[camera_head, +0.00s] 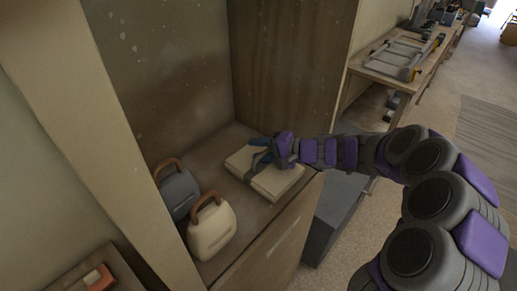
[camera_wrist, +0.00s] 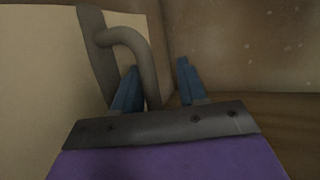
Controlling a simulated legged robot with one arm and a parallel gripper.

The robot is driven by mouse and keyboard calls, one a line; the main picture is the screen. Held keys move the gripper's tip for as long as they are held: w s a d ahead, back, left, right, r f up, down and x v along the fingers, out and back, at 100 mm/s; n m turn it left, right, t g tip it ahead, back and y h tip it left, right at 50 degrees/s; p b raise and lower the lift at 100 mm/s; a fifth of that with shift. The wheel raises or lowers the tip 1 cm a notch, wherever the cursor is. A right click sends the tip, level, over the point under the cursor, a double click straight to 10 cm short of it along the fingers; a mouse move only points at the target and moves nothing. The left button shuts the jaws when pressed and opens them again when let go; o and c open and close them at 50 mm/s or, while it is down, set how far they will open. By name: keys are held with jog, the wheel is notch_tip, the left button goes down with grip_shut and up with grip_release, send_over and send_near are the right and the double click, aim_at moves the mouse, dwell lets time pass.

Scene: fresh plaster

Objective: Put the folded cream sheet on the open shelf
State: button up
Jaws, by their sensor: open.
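The folded cream sheet (camera_head: 245,163) lies flat on the wooden surface of the open shelf (camera_head: 256,215), near its right end. In the wrist view the sheet (camera_wrist: 40,80) fills the left side, with a grey strip and a curved grey handle (camera_wrist: 130,42) on it. My gripper (camera_head: 264,152) is over the sheet in the head view and hides part of it. In the wrist view its blue fingers (camera_wrist: 158,76) are apart, with the lower part of the handle between them. I cannot tell whether either finger touches it.
A dark grey container (camera_head: 178,194) and a cream container (camera_head: 211,232), both with brown handles, stand on the shelf's left. Tall panels (camera_head: 292,65) rise behind. A workbench (camera_head: 398,57) with tools stands at the back right. A grey box (camera_head: 335,215) sits beside the shelf.

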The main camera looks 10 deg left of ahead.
jog(key=p+v, duration=0.2)
jog(key=v, duration=0.9)
jog(key=shift+s+d+r, duration=0.1)
jog(key=shift+d+r, duration=0.05)
jog(key=shift+d, duration=0.1)
jog(key=shift+s+a+r, duration=0.15)
jog(key=shift+s+a, duration=0.1)
jog(key=s+a+r+n+g+h, duration=0.15)
jog(key=s+n+g+h, duration=0.35)
jog(key=s, duration=1.5)
jog(key=s+d+f+m+h, duration=0.1)
jog(key=s+d+h, duration=0.7)
jog(key=s+d, duration=0.8)
jog(key=shift+s+f+h, duration=0.3)
jog(key=shift+s+f, duration=0.25)
jog(key=shift+s, duration=0.05)
